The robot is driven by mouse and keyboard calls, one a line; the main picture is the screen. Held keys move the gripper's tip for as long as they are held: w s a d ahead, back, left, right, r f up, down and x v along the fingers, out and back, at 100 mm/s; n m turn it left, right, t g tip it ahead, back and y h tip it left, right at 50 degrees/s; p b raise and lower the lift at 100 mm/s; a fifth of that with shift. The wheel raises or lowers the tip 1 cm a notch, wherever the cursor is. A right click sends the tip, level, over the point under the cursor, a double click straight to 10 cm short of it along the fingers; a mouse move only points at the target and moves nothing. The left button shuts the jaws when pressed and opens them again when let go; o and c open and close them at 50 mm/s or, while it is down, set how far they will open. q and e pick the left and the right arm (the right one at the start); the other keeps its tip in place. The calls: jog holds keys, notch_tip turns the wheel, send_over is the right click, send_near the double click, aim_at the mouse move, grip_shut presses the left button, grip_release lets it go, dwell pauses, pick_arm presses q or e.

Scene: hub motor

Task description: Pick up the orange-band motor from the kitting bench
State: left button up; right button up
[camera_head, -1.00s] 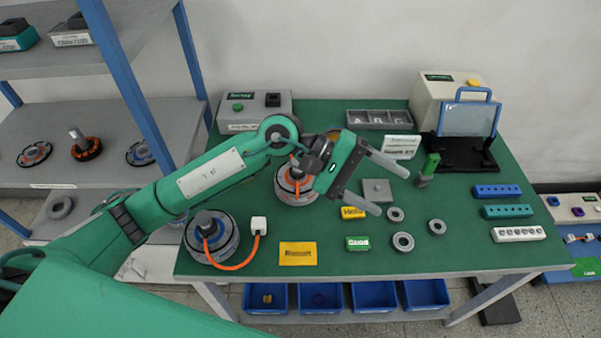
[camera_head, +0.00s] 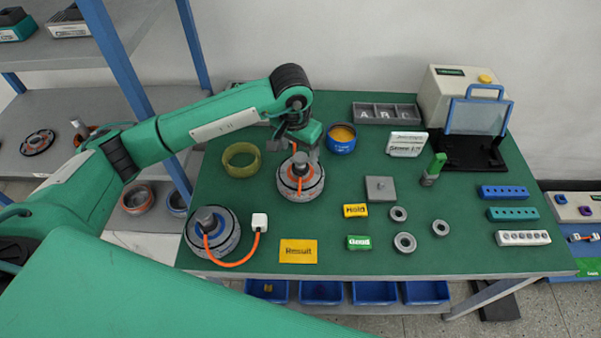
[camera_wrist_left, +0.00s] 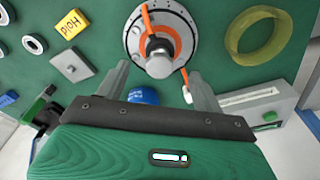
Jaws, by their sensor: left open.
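The orange-band motor (camera_head: 301,187), a round grey hub with an orange ring and upright shaft, stands on the green kitting bench (camera_head: 330,225). In the left wrist view the motor (camera_wrist_left: 178,22) shows at top centre, with its dark and grey shaft (camera_wrist_left: 158,60) toward me. My left gripper (camera_head: 303,152) hangs over this motor, pointing down. In the wrist view the left gripper (camera_wrist_left: 160,78) is open, its fingers either side of the shaft line. I cannot tell whether they touch it. My right gripper is not in view.
A second motor with a blue ring (camera_head: 196,239) and orange cable stands front left. A yellow-green ring (camera_head: 240,160) and blue bowl (camera_head: 341,139) flank the orange-band motor. A grey block (camera_head: 380,189) and small rings lie to the right. A blue-posted shelf (camera_head: 140,78) stands left.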

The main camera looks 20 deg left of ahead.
aim_at(300, 157)
pick_arm(q)
jog(key=shift+w+f, duration=0.1)
jog(key=shift+f, duration=0.75)
jog(key=shift+d+f+p, duration=0.1)
jog(key=shift+f+p, duration=0.35)
jog(key=f, duration=0.1)
jog(key=f+p, duration=0.1)
jog(key=f, duration=0.1)
jog(key=shift+w+f, duration=0.1)
jog(key=shift+w, duration=0.15)
jog(key=shift+w+f+p, duration=0.1)
jog(key=shift+f+p, duration=0.2)
jog(key=shift+f, duration=0.3)
jog(key=c, duration=0.5)
grip_shut()
jog(key=shift+w+r, duration=0.1)
